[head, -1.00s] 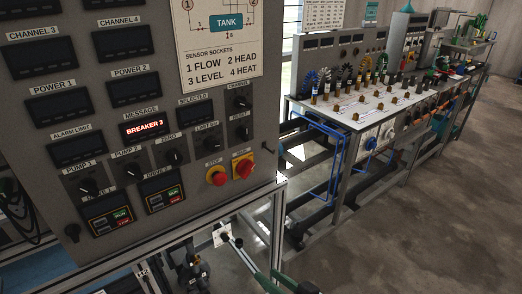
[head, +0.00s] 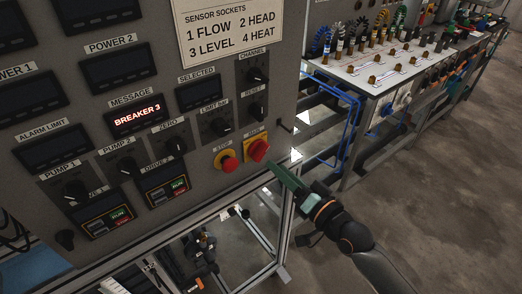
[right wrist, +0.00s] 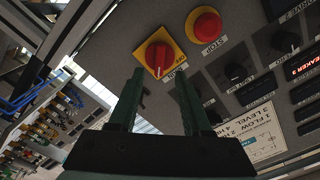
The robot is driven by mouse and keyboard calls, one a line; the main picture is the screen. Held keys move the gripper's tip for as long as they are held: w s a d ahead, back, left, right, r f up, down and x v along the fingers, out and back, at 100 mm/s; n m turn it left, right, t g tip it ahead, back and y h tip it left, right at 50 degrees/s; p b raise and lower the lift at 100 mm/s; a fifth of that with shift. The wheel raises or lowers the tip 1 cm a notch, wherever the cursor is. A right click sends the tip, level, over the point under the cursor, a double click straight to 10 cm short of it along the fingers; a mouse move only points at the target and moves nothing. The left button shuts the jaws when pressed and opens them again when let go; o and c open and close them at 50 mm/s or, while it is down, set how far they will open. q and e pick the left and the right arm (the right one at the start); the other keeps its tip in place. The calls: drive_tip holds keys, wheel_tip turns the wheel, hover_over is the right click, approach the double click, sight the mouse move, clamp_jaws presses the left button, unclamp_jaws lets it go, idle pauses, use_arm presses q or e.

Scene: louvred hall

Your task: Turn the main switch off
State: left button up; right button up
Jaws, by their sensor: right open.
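The main switch (head: 257,149) is a red rotary knob on a yellow plate at the lower right of the grey control panel (head: 290,60). In the right wrist view the main switch (right wrist: 159,56) lies ahead, past the fingertips, with its label below it. My right gripper (head: 271,166) is just below and right of the switch in the head view, apart from it as far as I can tell. Its two green fingers (right wrist: 163,82) stand apart with nothing between them. My left gripper is not in view.
The round red stop button (head: 228,162) on its yellow ring sits close beside the switch; it also shows in the right wrist view (right wrist: 206,27). The message display (head: 138,115) reads "BREAKER 3". A workbench (head: 370,75) with cables stands at the right. Open floor lies in front of it.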

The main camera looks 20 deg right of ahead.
sight(264, 154)
drive_tip(key=b+x, duration=0.1)
drive_tip(key=x, duration=0.5)
drive_tip(key=shift+w+b, duration=0.15)
drive_tip(key=shift+b, duration=0.2)
drive_tip(key=shift+p, duration=0.4)
drive_tip(key=shift+c, duration=0.3)
clamp_jaws()
idle(0.4)
